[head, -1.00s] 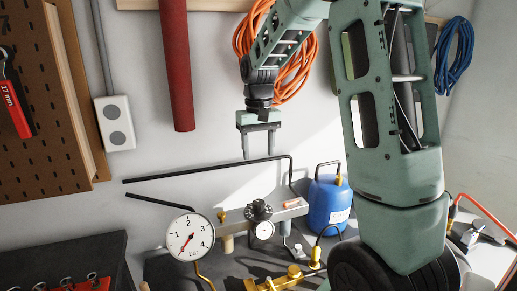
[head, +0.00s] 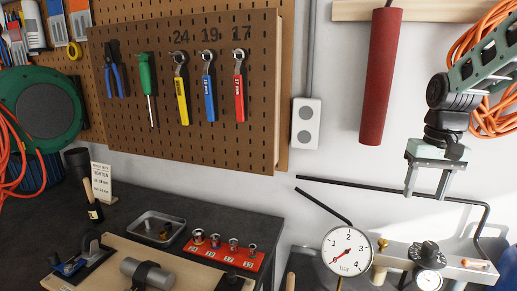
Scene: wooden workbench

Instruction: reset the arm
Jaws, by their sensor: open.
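My gripper (head: 427,186) hangs at the right of the head view, pointing down, with its two fingers apart and nothing between them. It is in the air in front of the white wall, above the black bent rod and the gauge fixture. My arm comes in from the upper right edge, and most of it is out of the picture.
A pressure gauge (head: 350,250) and a grey fixture (head: 395,252) stand below my gripper. A red cylinder (head: 380,78) and orange cable (head: 490,60) hang nearby. A pegboard (head: 150,30) holds wrenches at left. A red socket rack (head: 225,252) and metal tray (head: 157,228) sit on the dark bench.

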